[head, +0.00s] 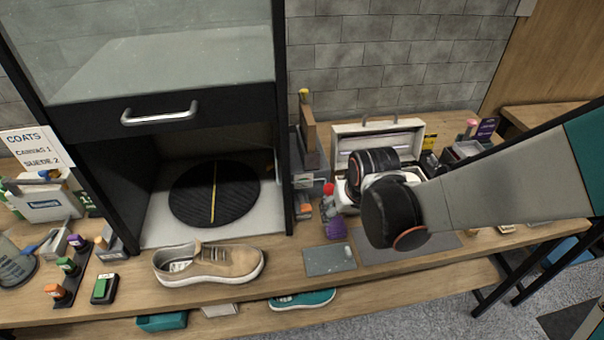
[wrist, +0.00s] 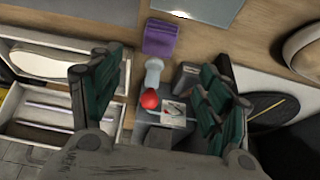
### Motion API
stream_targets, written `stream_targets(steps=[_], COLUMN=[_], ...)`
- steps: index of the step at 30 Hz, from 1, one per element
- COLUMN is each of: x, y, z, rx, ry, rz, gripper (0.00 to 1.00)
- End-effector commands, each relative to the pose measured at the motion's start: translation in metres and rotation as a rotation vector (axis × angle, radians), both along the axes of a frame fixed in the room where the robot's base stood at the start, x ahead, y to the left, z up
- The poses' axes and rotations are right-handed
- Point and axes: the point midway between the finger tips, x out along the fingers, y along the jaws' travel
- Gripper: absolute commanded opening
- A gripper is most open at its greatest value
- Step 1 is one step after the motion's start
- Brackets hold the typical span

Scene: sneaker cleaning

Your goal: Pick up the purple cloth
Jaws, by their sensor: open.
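The purple cloth (wrist: 160,38) lies on the wooden table near the top centre of the wrist view, small and bunched or folded. It also shows as a purple patch in the head view (head: 335,228), just left of my arm. My gripper (wrist: 163,72) is open and empty, its two dark green fingers spread wide. The cloth lies beyond the fingertips, in line with the gap between them, and is not touched. In the head view my arm's dark wrist joint hides most of the gripper.
A red-capped bottle (wrist: 151,98) stands between the fingers in the wrist view, beside small boxes. An open white case (wrist: 45,60) lies left. A grey mat (head: 330,260) is in front of the cloth. A tan sneaker (head: 210,264) and black turntable (head: 214,194) are left.

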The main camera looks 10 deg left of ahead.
Motion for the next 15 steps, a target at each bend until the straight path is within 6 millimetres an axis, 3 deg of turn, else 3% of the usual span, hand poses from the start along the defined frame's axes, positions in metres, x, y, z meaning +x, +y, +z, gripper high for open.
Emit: stream_targets(steps=[1, 6, 15], x=[0.004, 0.015, 0.026], y=[0.002, 0.004, 0.006], z=[-0.014, -0.04, -0.062], rx=[0.0, -0.001, -0.001], ry=[0.0, 0.0, 0.001], rz=[0.001, -0.001, -0.003], gripper=[0.7, 0.7, 0.7])
